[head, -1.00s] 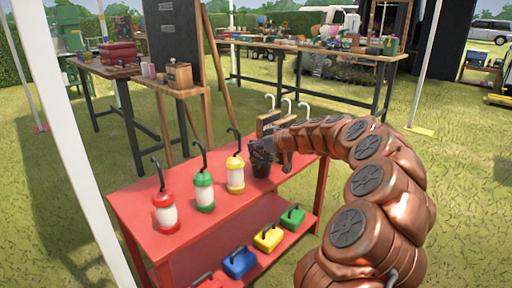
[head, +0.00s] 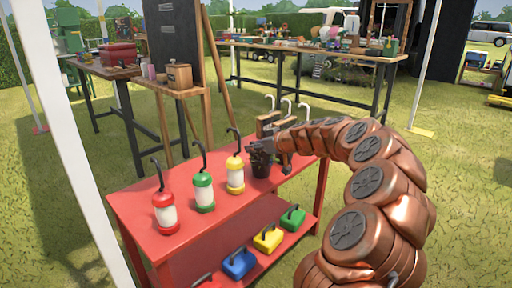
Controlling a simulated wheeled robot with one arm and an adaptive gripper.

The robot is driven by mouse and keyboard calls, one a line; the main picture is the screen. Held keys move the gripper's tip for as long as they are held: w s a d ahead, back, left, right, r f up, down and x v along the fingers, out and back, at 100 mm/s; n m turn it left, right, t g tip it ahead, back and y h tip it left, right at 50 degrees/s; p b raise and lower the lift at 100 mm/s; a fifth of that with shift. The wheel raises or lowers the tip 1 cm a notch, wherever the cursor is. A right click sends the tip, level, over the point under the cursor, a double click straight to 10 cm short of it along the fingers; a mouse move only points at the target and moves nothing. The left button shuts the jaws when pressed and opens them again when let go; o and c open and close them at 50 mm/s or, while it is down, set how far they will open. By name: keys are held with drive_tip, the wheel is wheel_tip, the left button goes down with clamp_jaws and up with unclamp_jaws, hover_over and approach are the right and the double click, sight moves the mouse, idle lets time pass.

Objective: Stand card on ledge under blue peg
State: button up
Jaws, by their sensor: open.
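My gripper (head: 260,148), dark with black fingers, is at the end of my copper-coloured arm, over the back right part of the red table (head: 205,232). It is open, just above or at a dark cup-like container (head: 261,169); I cannot tell if they touch. I cannot make out a card or a blue peg. A dark upright board (head: 174,42) on a wooden easel stands behind, with a wooden ledge (head: 176,89) in front of it; I cannot tell if this is the task's ledge.
Red (head: 165,212), green (head: 203,192) and yellow (head: 235,175) lanterns stand along the red table. Wooden blocks (head: 267,124) and white hooks are behind my gripper. Coloured boxes (head: 268,238) sit on the lower shelf. A white pole (head: 62,130) rises at left.

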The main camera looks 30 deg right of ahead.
drive_tip(key=shift+r, duration=0.3)
drive_tip(key=shift+s+d+r+p, duration=0.1)
drive_tip(key=shift+s+r+p, duration=0.15)
drive_tip(key=shift+p, duration=0.15)
drive_tip(key=p+v, duration=0.2)
drive_tip(key=v, duration=0.9)
drive_tip(key=shift+s, duration=0.2)
drive_tip(key=shift+f, duration=0.15)
